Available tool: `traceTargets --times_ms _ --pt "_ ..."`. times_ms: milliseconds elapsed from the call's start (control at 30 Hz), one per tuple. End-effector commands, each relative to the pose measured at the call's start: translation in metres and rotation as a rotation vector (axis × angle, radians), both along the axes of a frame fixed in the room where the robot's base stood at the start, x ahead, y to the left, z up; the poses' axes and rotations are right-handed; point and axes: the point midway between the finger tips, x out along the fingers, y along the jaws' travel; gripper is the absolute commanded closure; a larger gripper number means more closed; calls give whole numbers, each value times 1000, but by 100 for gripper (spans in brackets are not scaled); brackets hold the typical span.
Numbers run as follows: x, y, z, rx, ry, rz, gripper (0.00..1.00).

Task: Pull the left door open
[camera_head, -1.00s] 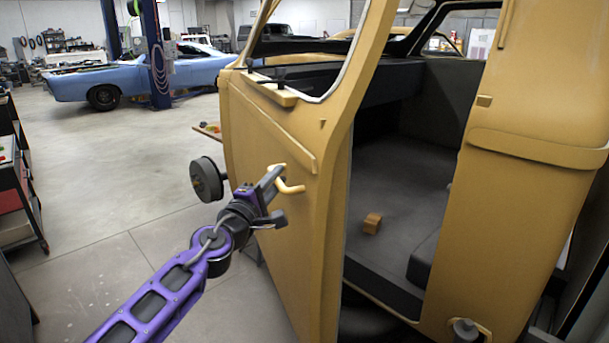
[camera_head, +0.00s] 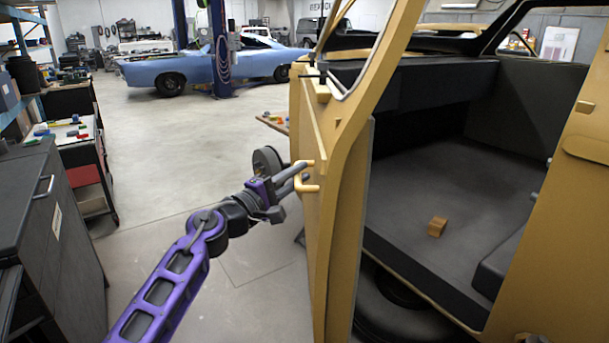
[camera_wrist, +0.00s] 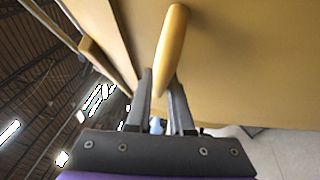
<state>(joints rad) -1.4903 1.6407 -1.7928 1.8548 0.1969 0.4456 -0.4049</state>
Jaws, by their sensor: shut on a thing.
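The left door (camera_head: 323,150) is a yellow vehicle door that stands open, seen nearly edge-on in the head view. Its outer panel fills much of the wrist view (camera_wrist: 240,60). The door handle (camera_head: 312,178) is a yellow bar on the door's outer side. It also shows between my fingers in the wrist view (camera_wrist: 171,45). My gripper (camera_head: 299,178) is at the handle, with its fingers on either side of the bar, shut on it. Part of the handle is hidden by the fingers.
The cab floor (camera_head: 450,190) is exposed, with a small orange-brown block (camera_head: 437,227) on it. Dark cabinets (camera_head: 50,225) and a cart (camera_head: 80,160) stand at the left. Open concrete floor lies between them and the door. A blue car (camera_head: 195,68) is at the back.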

Motion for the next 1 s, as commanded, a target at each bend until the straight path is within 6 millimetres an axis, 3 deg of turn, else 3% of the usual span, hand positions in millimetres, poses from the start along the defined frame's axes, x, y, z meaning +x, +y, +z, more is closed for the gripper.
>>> traceTargets --times_ms 333,367,533,833,1000 --pt "1 1 1 -1 -2 3 100" --pt "1 1 1 -1 -2 3 78" --pt "1 1 1 -1 -1 2 50" --pt "-1 2 0 -1 0 1 50" --pt "-12 15 -2 -1 1 5 50"
